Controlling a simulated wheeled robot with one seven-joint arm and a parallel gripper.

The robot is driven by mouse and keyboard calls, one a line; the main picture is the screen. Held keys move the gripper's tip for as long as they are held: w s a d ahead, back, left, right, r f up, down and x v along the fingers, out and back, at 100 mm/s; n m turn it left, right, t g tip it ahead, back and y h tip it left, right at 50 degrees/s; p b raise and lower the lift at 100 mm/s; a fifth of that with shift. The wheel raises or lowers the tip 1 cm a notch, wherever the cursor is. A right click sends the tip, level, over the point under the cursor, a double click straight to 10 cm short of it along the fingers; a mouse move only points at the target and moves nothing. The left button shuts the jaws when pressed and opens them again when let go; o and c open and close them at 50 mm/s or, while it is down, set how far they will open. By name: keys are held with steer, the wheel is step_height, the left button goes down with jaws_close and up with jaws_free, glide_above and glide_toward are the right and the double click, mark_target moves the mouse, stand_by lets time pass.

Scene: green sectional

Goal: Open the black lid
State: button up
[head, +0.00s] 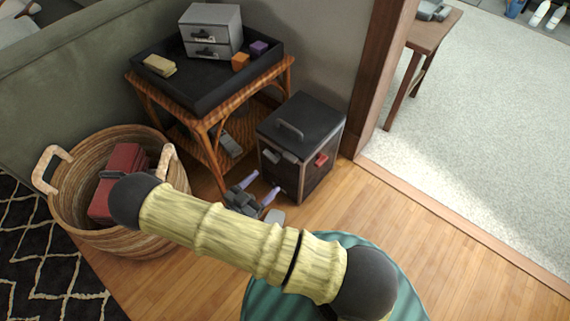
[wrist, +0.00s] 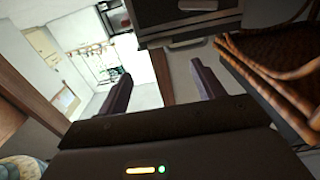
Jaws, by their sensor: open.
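The black lid (head: 307,122) lies closed on a dark box (head: 292,176) on the wooden floor. The box's front carries grey fittings and a red piece (head: 321,160). My gripper (head: 264,182) is open, with two purple fingers just in front of and left of the box, apart from the lid. In the wrist view, my open gripper (wrist: 160,70) has nothing between its fingers. A dark box-like thing with a grey handle (wrist: 187,43) shows beyond the fingers there, seemingly the same box, upside down.
A wicker table (head: 205,125) stands close left of the box, bearing a black tray with small grey drawers (head: 212,32). A basket (head: 80,215) holds a red case. A wooden door frame (head: 378,75) rises to the right. Floor in front right is clear.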

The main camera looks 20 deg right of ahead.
mark_target(288, 158)
steer(key=b+x, duration=0.4)
steer(key=x, duration=0.7)
steer(key=shift+c, duration=0.2)
steer(key=c, duration=1.4)
steer(key=shift+o, duration=0.2)
steer(key=shift+r+p, duration=0.15)
steer(key=shift+p, duration=0.15)
